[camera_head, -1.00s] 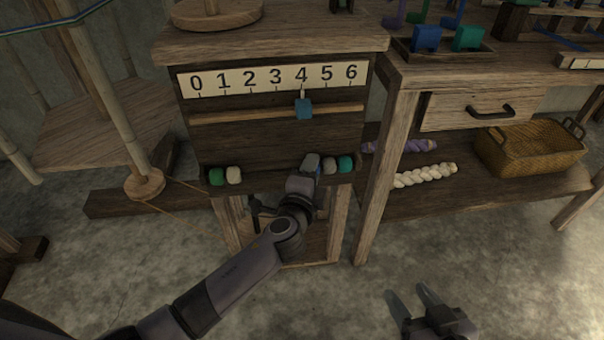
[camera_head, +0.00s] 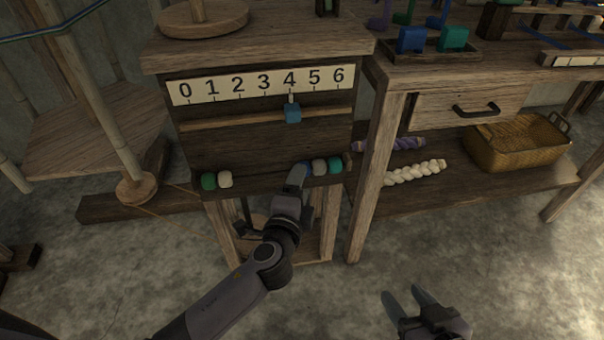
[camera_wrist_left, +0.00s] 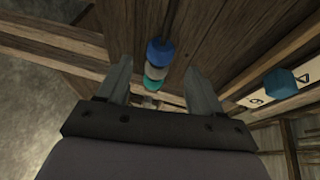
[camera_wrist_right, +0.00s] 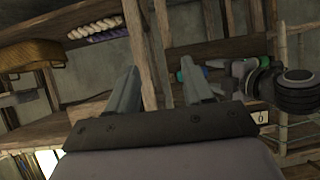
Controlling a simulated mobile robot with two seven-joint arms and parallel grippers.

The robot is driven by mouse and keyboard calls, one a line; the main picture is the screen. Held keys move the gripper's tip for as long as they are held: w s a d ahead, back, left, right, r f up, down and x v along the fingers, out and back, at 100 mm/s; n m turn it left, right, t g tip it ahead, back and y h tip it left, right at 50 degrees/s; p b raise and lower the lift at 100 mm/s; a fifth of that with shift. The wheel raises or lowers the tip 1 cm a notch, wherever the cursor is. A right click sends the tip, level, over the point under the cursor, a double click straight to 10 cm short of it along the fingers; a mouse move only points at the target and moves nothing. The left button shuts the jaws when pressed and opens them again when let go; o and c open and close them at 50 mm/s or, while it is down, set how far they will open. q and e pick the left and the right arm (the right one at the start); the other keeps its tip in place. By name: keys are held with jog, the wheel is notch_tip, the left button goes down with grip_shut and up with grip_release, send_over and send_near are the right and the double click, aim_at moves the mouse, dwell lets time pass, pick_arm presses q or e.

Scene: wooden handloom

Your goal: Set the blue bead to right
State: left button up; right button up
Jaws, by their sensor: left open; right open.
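The blue bead (camera_head: 309,167) is in the right-hand group on the low bead rail, partly hidden behind my left gripper. A white bead (camera_head: 319,167) and a teal bead (camera_head: 335,166) are to its right. My left gripper (camera_head: 297,176) is open and empty, just in front of and slightly left of the blue bead. In the left wrist view the blue bead (camera_wrist_left: 160,50) shows between and beyond the open fingers, with no clear contact. My right gripper (camera_head: 407,297) is open and empty over the floor, away from the rail.
A green bead (camera_head: 209,181) and a white bead (camera_head: 225,179) sit at the rail's left. Above, a blue slider (camera_head: 292,114) stands under 4 on the number scale (camera_head: 262,84). A table leg (camera_head: 375,180) stands right of the cabinet.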

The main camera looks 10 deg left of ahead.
pick_arm(q)
jog(key=shift+s+a+r, duration=0.1)
jog(key=shift+s+r, duration=0.05)
jog(key=shift+s, duration=0.95)
pick_arm(e)
jog(key=shift+s+d+f, duration=0.15)
jog(key=shift+d+f, duration=0.2)
jog(key=shift+a+r, duration=0.1)
